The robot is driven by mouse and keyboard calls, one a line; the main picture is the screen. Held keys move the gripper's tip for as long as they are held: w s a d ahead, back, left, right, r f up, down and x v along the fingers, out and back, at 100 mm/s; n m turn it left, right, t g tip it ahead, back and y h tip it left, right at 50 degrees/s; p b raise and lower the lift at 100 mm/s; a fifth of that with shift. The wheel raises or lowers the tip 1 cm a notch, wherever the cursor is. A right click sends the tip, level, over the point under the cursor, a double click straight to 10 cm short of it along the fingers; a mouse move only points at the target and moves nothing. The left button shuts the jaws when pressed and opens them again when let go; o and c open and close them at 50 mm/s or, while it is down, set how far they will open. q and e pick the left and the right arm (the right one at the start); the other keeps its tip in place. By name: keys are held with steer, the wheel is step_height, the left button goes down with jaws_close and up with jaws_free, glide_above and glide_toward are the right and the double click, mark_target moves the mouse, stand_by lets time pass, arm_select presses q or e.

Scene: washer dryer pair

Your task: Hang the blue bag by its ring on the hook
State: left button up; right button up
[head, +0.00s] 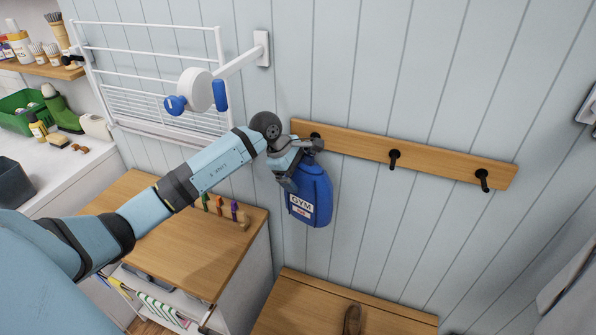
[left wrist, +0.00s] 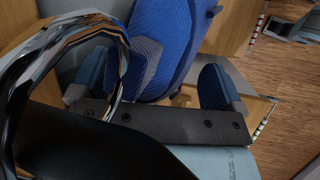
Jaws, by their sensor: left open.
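The blue bag (head: 318,192) with a white "GYM" label hangs upright against the wall, below the left end of the wooden hook rail (head: 440,163). My left gripper (head: 298,158) is at the bag's top and mostly covers the leftmost hook. In the left wrist view the gripper (left wrist: 163,82) has its two blue-padded fingers apart, with the blue bag (left wrist: 165,45) beyond them. A shiny metal ring (left wrist: 70,45) is close to the camera at the left, beside a black shape. Whether the ring is around the hook I cannot tell. My right gripper is not in view.
The middle hook (head: 394,159) and right hook (head: 483,180) are bare. A white drying rack (head: 150,80) is on the wall to the left. A wooden-topped cabinet (head: 170,245) and a bench (head: 330,310) with a brown shoe (head: 352,320) stand below.

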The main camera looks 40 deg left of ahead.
arm_select(q)
steer(key=shift+s+f, duration=0.2)
steer(key=shift+f, duration=0.25)
steer(key=shift+r, duration=0.25)
steer(key=b+v, duration=0.1)
steer(key=v, duration=0.6)
steer(key=shift+r, duration=0.4)
steer(key=shift+a, duration=0.15)
